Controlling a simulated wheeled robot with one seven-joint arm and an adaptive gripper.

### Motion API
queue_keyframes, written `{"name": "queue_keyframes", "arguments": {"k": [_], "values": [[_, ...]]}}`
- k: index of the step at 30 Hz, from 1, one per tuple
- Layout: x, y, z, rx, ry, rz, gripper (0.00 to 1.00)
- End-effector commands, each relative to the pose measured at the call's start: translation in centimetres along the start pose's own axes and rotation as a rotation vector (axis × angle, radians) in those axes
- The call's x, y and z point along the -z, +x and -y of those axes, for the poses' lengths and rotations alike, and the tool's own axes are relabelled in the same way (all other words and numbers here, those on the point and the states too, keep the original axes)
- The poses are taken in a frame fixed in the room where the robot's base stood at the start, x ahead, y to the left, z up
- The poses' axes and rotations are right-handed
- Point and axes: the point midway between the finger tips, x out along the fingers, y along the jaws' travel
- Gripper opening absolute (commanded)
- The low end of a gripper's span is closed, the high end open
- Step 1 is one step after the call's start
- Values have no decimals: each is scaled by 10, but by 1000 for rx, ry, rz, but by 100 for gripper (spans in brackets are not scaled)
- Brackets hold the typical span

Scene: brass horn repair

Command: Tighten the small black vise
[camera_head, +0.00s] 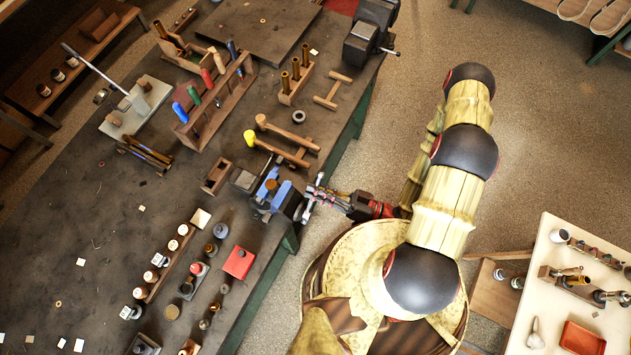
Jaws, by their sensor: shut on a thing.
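The small black vise (285,202) is mounted at the right edge of the dark workbench, with blue pads on its jaws. The fingers hide part of the handle.
A larger dark vise (362,40) sits at the bench's far corner. A wooden tool rack (212,105), a yellow-ended mallet (250,138) and a red box (239,262) lie nearby. A pale table (540,285) stands at the lower right. Open floor lies beyond my arm.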

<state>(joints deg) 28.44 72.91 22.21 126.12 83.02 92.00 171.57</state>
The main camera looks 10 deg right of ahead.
Motion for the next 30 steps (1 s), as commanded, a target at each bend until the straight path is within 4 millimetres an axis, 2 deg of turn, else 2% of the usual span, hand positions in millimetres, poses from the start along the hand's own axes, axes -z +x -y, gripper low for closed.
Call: {"name": "queue_keyframes", "arguments": {"k": [16,17,18,26,30], "values": [[-1,0,-2,-2,21,-4,0],[-1,0,-2,-2,21,-4,11],[-1,0,-2,-2,21,-4,13],[-1,0,-1,-1,21,-5,28],[-1,0,-1,0,22,-5,28]]}}
